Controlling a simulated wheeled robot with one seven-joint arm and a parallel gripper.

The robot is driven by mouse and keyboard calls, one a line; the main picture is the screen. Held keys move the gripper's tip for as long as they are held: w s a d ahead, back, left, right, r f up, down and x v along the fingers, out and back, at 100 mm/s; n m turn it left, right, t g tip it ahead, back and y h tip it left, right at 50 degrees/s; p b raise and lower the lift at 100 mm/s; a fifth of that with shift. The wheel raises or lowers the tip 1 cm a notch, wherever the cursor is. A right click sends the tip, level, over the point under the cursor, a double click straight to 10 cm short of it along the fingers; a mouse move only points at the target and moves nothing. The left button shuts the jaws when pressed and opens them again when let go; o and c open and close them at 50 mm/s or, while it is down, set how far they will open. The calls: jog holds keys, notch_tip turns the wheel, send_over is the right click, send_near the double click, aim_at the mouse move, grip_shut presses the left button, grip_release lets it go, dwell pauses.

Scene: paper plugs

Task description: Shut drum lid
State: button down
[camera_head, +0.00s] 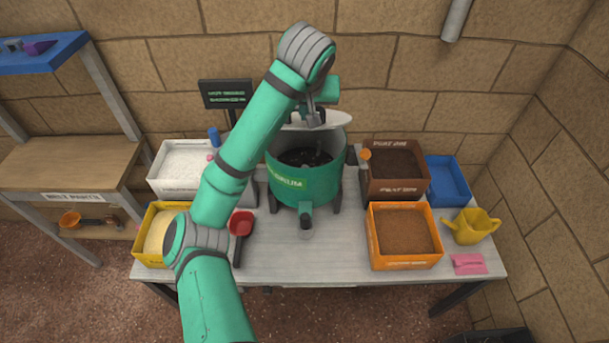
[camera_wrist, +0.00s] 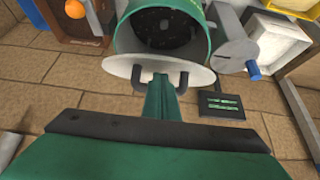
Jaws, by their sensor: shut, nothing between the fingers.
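The green drum (camera_head: 305,185) stands on the middle of the table with its mouth open and dark inside. Its pale lid (camera_head: 338,118) is raised at the drum's back rim, seen nearly edge-on in the head view. In the wrist view the lid (camera_wrist: 118,68) shows its outer face beside the drum (camera_wrist: 205,45), with a dark handle (camera_wrist: 183,82) on it. My gripper (camera_head: 314,121) is shut and empty at the lid. In the wrist view its fingertips (camera_wrist: 163,82) are at the handle; I cannot tell whether they touch it.
Left of the drum are a white bin (camera_head: 180,165), a yellow bin (camera_head: 155,235) and a red scoop (camera_head: 240,224). Right are brown (camera_head: 394,192), orange (camera_head: 404,262) and blue (camera_head: 447,182) bins and a yellow jug (camera_head: 470,228). A dark sign (camera_head: 226,94) stands behind.

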jog(key=shift+s+a+f, duration=0.1)
jog(key=shift+s+f, duration=0.3)
jog(key=shift+f, duration=0.3)
jog(key=shift+s+d+f, duration=0.1)
jog(key=shift+s+f, duration=0.25)
jog(key=shift+f, duration=0.4)
jog(key=shift+s+a+f, duration=0.1)
jog(key=shift+s+f, duration=0.3)
jog(key=shift+f, duration=0.4)
jog(key=shift+s+f, duration=0.2)
jog(key=shift+f, duration=0.55)
jog(key=shift+s+f, duration=0.25)
jog(key=shift+f, duration=0.55)
jog(key=shift+s+f, duration=0.2)
jog(key=shift+f, duration=0.55)
jog(key=shift+r, duration=0.1)
notch_tip(320, 180, up, 4)
jog(key=shift+f, duration=0.1)
jog(key=v, duration=1.1)
jog(key=shift+w+f, duration=0.1)
jog(key=shift+w, duration=0.05)
